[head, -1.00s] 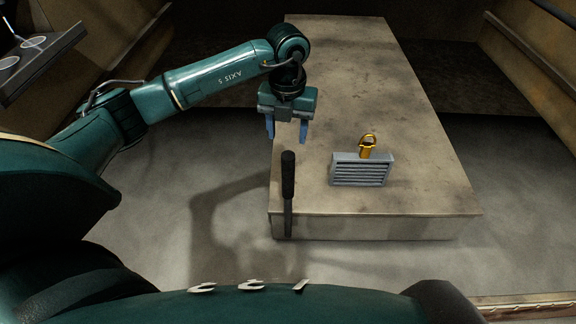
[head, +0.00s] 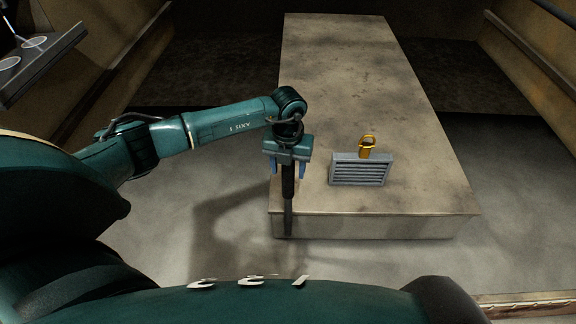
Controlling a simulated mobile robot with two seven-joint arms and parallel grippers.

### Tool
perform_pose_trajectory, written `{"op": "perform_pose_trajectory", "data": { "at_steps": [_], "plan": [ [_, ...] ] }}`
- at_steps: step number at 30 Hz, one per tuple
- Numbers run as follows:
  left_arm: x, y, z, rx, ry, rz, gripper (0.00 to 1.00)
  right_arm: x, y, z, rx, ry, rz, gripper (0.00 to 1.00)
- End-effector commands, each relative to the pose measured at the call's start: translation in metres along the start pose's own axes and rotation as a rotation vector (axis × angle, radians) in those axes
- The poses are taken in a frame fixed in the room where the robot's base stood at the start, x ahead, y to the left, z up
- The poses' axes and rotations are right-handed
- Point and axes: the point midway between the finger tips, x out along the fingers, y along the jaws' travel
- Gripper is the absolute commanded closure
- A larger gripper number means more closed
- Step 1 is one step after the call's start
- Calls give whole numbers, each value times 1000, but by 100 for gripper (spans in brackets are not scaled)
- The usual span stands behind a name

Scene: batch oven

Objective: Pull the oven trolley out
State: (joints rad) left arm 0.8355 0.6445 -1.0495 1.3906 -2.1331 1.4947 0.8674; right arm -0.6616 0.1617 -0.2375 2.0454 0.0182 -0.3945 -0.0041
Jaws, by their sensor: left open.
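The oven trolley (head: 345,105) is a long, pale, stained flat-topped slab that runs away from me between the side walls. An upright handle (head: 288,190) with a black grip stands at its front left corner. My left gripper (head: 288,170) is open, its blue fingers pointing down on either side of the black grip as seen from here. The gripper hides the grip's top. I cannot tell whether the fingers touch it. My right gripper is not in view.
A grey slatted block (head: 360,170) with a yellow ring fitting (head: 367,146) sits on the trolley top near the front. A dark shelf (head: 40,62) with round white items is at the upper left. Bare floor lies on both sides of the trolley.

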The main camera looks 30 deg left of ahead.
Motion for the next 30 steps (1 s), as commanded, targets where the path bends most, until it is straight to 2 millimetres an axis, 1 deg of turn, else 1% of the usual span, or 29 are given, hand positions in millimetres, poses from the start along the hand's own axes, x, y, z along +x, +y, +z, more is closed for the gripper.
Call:
{"op": "perform_pose_trajectory", "data": {
  "at_steps": [1, 2, 12, 19, 20, 30],
  "plan": [
    [0, 0, 0, 0, 0, 0, 49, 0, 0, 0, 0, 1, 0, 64],
    [0, 0, 0, 0, 0, 0, 52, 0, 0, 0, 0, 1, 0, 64],
    [-1, 0, 0, 0, 0, -1, 80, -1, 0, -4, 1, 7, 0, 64],
    [-1, 0, 0, 0, 0, -1, 99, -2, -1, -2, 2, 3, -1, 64],
    [-1, 0, 0, 0, 0, -1, 100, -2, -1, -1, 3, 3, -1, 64],
    [-1, 0, 0, 0, 0, -1, 100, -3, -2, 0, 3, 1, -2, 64]
  ]
}}
